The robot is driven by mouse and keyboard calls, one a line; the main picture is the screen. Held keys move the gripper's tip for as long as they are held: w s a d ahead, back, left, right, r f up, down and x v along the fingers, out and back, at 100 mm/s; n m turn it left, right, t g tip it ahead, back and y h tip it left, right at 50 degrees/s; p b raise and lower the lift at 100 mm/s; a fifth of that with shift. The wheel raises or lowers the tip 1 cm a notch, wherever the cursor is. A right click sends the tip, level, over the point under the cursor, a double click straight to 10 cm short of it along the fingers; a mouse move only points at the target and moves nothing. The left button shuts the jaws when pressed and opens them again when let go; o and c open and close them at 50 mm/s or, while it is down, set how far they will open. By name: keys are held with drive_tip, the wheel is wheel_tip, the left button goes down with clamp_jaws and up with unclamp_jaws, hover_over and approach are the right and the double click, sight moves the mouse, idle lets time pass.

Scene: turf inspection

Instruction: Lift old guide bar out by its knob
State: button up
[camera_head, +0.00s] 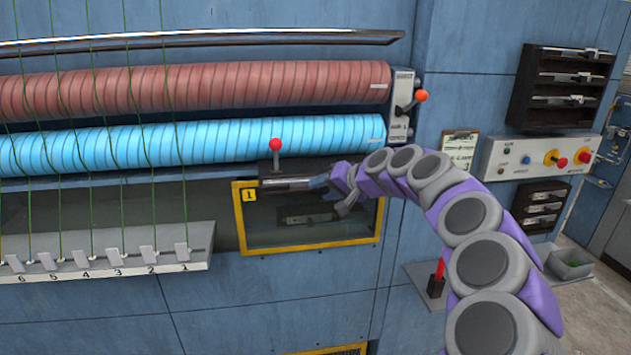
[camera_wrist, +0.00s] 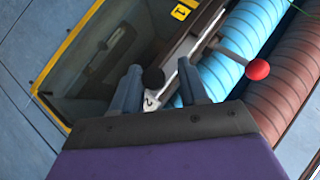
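The guide bar (camera_head: 287,184) is a slim metallic strip at the top of the yellow-framed window in the head view. In the wrist view the bar (camera_wrist: 181,62) runs diagonally, with a pale end marked "2" near my gripper. A round black knob (camera_wrist: 153,79) shows between my fingers. My gripper (camera_wrist: 157,72) is open, with a finger on each side of the knob and gaps visible. In the head view my gripper (camera_head: 328,180) is at the bar's right end; the knob is hidden there.
A red-ball lever (camera_head: 275,146) stands just above the bar. Blue (camera_head: 210,143) and red (camera_head: 200,90) rollers lie above. The yellow-framed window (camera_head: 240,222) is below. A dark rack (camera_head: 520,100) with bars hangs at right, above a control panel (camera_head: 500,160).

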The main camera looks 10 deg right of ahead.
drive_tip(key=shift+d, duration=0.95)
drive_tip(key=c, duration=0.5)
drive_tip(key=shift+r, duration=0.1)
clamp_jaws()
drive_tip(key=shift+a, duration=0.15)
drive_tip(key=shift+a, duration=0.1)
drive_tip(key=shift+r, duration=0.1)
